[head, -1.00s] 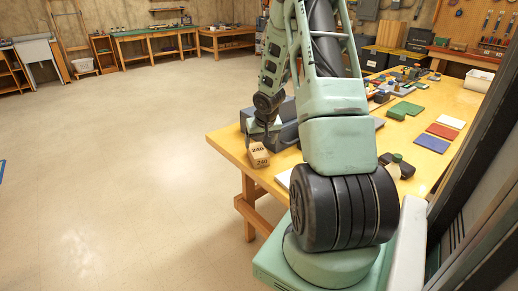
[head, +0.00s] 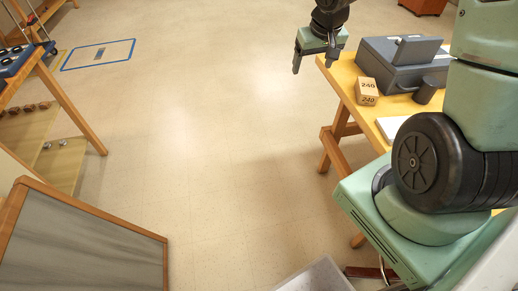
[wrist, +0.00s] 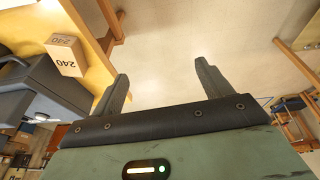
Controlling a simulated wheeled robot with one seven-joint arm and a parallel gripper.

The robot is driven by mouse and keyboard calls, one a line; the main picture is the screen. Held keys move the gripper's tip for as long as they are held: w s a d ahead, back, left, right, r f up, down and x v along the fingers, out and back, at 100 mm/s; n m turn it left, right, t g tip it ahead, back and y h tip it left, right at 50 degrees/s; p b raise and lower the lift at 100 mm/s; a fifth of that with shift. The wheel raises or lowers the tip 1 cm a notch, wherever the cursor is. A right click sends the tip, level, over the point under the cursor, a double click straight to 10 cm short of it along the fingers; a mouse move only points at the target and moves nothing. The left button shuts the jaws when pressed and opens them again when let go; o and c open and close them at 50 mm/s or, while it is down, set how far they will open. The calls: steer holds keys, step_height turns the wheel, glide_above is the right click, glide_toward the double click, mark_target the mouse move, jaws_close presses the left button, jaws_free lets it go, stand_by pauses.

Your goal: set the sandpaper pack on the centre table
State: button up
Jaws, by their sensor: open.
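The sandpaper pack (head: 367,91), a small tan block marked 240, sits on the left corner of a wooden table (head: 348,76) in the head view. It also shows at upper left in the wrist view (wrist: 66,54), resting near the table edge. My gripper (head: 313,62) is open and empty, left of the pack and apart from it, over the floor beyond the table's edge. In the wrist view its two fingers (wrist: 163,78) stand wide apart with only floor between them. I cannot tell from the pictures which table is the centre one.
A grey case (head: 395,62) and a dark cylinder (head: 427,91) stand close beside the pack. A white flat item (head: 392,128) lies nearer. The floor in the middle is clear, with a blue-outlined rectangle (head: 98,54). A wood-framed panel (head: 80,243) stands at lower left.

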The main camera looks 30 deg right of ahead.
steer(key=s+a+r+n, duration=0.2)
steer(key=a+n, duration=0.1)
steer(key=a, duration=0.8)
steer(key=s+a+r+n+g+y, duration=0.1)
steer(key=s+a+r+n+g, duration=0.2)
steer(key=s+a, duration=1.6)
steer(key=s+n, duration=0.2)
steer(key=n, duration=0.2)
steer(key=shift+a+r+n+y, duration=0.2)
steer(key=shift+r+n+y, duration=0.1)
steer(key=shift+r+y, duration=0.1)
